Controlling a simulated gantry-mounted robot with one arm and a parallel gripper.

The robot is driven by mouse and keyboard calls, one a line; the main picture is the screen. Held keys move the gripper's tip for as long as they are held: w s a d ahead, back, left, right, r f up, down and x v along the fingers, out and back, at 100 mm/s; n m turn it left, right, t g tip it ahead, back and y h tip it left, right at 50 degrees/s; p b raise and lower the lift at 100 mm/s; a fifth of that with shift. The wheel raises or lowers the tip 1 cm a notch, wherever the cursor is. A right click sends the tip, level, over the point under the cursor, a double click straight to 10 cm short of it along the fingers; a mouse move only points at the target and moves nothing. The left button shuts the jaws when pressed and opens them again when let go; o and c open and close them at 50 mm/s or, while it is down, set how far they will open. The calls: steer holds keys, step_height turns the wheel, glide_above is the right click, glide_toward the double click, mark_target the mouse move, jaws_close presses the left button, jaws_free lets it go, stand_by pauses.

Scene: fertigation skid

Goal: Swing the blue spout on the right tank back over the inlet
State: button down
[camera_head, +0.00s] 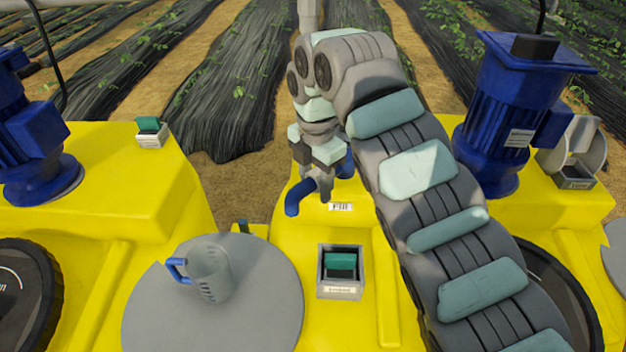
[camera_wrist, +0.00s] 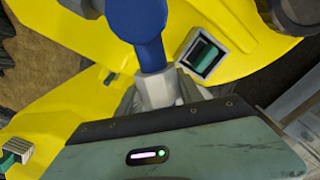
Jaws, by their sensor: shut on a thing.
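The blue spout (camera_head: 297,198) shows just under my gripper (camera_head: 318,185) in the head view, above the yellow tank top by the "Fill" label (camera_head: 340,207). In the wrist view the blue spout (camera_wrist: 135,18) runs up and away from a pale fitting just in front of the gripper body. My gripper is shut on the spout; the fingertips are mostly hidden. The spout's free end points to the left and down in the head view. I cannot make out the inlet.
A green rocker switch box (camera_head: 341,270) sits in front of the spout. Blue motors (camera_head: 512,110) stand right and left (camera_head: 35,140). My arm covers part of the right tank.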

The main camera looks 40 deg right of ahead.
steer(key=s+n, duration=0.2)
steer(key=n, duration=0.1)
steer(key=shift+s+d, duration=0.1)
steer(key=shift+d, duration=0.05)
steer(key=shift+s+d+n+p, duration=0.3)
steer(key=shift+s+n, duration=0.4)
steer(key=shift+n, duration=0.3)
steer(key=shift+s+d+n+p, duration=0.25)
steer(key=shift+s+n, duration=0.4)
steer(key=shift+n, duration=0.35)
steer(key=shift+s+d+n, duration=0.6)
steer(key=shift+s+n, duration=0.05)
steer(key=shift+n, duration=0.55)
steer(key=shift+s+d, duration=0.1)
